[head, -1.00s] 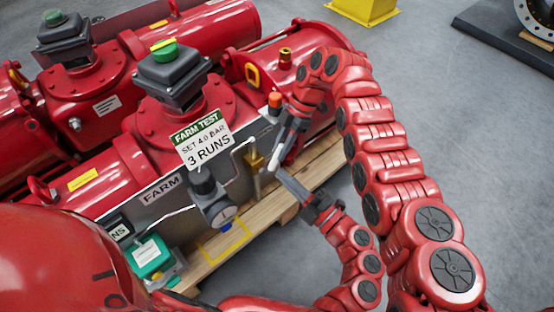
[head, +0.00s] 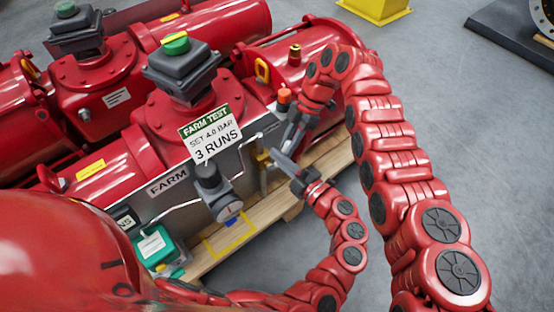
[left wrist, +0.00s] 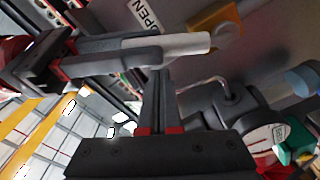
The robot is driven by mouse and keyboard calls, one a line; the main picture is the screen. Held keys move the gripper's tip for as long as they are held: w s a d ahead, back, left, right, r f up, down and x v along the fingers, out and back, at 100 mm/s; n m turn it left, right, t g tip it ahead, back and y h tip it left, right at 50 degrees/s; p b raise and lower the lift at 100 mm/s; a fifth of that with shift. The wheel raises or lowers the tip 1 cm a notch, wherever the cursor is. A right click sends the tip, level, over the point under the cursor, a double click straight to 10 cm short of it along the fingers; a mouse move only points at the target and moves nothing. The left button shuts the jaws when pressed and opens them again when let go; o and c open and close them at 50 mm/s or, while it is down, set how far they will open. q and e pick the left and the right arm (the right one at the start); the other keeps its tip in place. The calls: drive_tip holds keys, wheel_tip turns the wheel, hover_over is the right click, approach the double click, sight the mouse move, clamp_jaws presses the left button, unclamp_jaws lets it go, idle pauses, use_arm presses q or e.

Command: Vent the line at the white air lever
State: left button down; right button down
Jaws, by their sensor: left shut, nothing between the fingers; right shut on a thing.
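The white air lever (left wrist: 185,44) shows in the left wrist view, running from a brass-coloured valve (left wrist: 215,25) beside a plate marked OPEN (left wrist: 145,14). My right gripper (left wrist: 125,50) is shut on the lever, its dark fingers along the lever's left part. In the head view, the right gripper (head: 287,143) is at the panel's right end, near the brass valve (head: 263,158); the lever is mostly hidden there. My left gripper (head: 275,156) is shut and empty just below it. Its closed fingers (left wrist: 163,100) point toward the lever, close beneath it in the left wrist view.
The grey panel (head: 180,205) carries a gauge (head: 228,212), a green box (head: 155,244) and a FARM TEST sign (head: 210,135). Red actuators (head: 180,115) stand behind, on a wooden pallet (head: 270,205). An orange-capped part (head: 284,95) is near the right gripper.

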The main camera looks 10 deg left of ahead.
use_arm(q)
drive_tip(key=shift+w+d+f, duration=0.35)
drive_tip(key=shift+w+d, duration=0.1)
drive_tip(key=shift+d, duration=0.1)
use_arm(e)
drive_tip(key=shift+a, duration=0.1)
use_arm(q)
drive_tip(key=shift+d, duration=0.1)
